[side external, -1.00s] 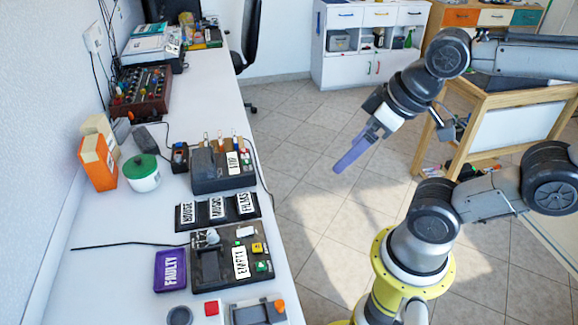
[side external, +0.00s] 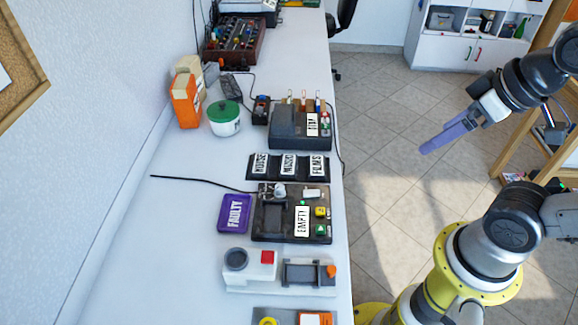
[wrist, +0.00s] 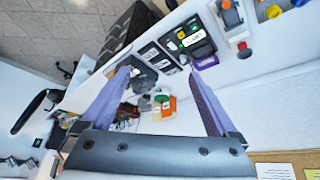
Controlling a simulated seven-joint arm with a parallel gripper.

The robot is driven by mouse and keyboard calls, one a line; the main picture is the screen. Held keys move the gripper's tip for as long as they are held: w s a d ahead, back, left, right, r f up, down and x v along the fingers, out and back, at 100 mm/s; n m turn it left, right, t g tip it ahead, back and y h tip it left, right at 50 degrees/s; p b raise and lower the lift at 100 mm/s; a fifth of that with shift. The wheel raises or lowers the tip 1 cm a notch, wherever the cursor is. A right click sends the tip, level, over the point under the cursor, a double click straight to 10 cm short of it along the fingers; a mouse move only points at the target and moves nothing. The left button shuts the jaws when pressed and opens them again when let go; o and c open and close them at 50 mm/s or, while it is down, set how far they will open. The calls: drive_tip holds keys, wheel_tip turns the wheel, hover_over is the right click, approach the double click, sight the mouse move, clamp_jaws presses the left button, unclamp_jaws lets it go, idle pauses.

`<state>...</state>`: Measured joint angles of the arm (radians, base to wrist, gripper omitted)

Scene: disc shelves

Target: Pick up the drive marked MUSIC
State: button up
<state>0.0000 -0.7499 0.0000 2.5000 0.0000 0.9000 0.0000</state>
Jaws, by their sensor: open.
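The drive marked MUSIC (side external: 289,166) is a dark block with a white label. It sits in the middle of a row on the white bench, between the drives marked HOUSE (side external: 260,166) and FILMS (side external: 317,166). My gripper (side external: 428,149) has long purple fingers and hangs over the floor, to the right of the bench and well apart from the row. In the wrist view my gripper (wrist: 159,73) is open, with nothing held between its fingers. Small white labels show between and beyond the fingers there, too small to read.
A dark unit with an EMPTY label (side external: 301,222) and a purple FAULTY tray (side external: 234,213) lie in front of the row. A dark box (side external: 287,130) with upright parts stands behind it.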

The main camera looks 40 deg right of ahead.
drive_tip(key=shift+o, duration=0.5)
